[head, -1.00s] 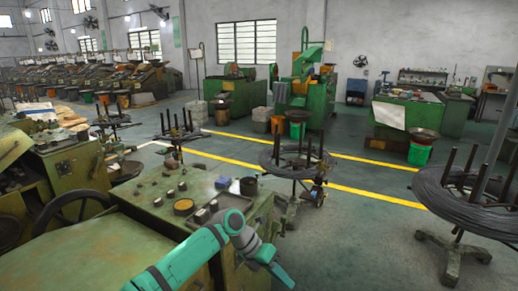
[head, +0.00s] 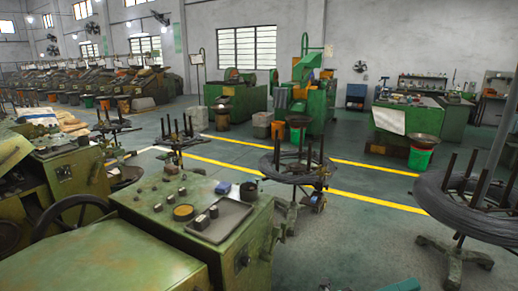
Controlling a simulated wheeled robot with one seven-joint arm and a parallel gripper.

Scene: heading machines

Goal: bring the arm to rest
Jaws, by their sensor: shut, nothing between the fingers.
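Only a small teal piece of my arm (head: 403,286) shows, at the bottom edge right of centre in the head view. The rest of the arm is below the picture. My gripper is not in the picture, so its fingers are hidden. The green machine console (head: 200,215) in front is no longer covered by the arm.
A grey tray (head: 232,222), a blue block (head: 223,187) and a black cup (head: 249,191) are on the console. Wire coil stands (head: 298,170) and (head: 470,205) are at centre and right. Open floor (head: 360,235) lies between them.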

